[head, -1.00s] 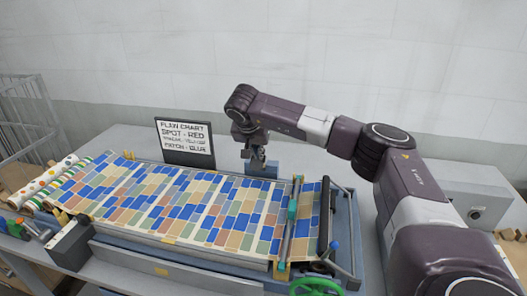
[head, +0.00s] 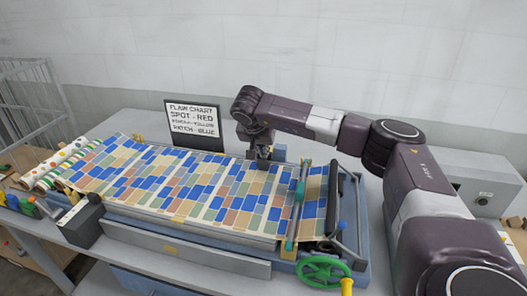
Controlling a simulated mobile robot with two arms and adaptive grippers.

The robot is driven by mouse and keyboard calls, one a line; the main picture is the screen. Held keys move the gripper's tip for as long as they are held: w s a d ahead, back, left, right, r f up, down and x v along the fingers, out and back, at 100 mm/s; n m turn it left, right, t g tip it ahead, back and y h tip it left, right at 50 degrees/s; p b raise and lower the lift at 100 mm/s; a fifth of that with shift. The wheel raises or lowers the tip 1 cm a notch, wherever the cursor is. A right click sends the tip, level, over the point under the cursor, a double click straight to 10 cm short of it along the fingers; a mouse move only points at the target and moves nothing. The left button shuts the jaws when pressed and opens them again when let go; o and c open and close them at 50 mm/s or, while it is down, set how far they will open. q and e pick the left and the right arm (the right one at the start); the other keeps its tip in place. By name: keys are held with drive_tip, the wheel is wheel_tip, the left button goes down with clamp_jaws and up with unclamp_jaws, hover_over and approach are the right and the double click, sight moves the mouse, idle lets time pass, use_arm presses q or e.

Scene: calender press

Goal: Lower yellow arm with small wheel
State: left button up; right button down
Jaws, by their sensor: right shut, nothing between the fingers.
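The press bed carries a patchwork cloth (head: 185,188) of blue, tan, red and green blocks. My right gripper (head: 263,158) points down at the bed's back edge, right of the flaw chart. Its fingers are small in view; it is shut and empty. A narrow yellowish bar (head: 293,229) with a teal piece (head: 299,190) crosses the cloth near its right end, to the right of my right gripper and apart from it. I cannot clearly make out a yellow arm with a small wheel; it may be hidden near my gripper. My left gripper is not in view.
A flaw chart sign (head: 194,126) stands behind the bed. A black roller (head: 332,203) and a green handwheel (head: 324,271) with a yellow handle are at the right end. Rolled cloths (head: 55,165) lie at the left. A grey box (head: 480,190) stands at the far right.

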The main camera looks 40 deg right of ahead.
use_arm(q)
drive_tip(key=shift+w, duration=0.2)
use_arm(e)
drive_tip(key=shift+s+f, duration=0.2)
drive_tip(key=shift+f, duration=0.15)
drive_tip(key=shift+r, duration=0.1)
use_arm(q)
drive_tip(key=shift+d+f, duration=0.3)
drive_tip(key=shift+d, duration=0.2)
use_arm(e)
drive_tip(key=s+a+r, duration=0.5)
drive_tip(key=a+r, duration=0.1)
drive_tip(key=a, duration=0.1)
drive_tip(key=shift+s+a+r, duration=0.35)
drive_tip(key=shift+s+r, duration=0.05)
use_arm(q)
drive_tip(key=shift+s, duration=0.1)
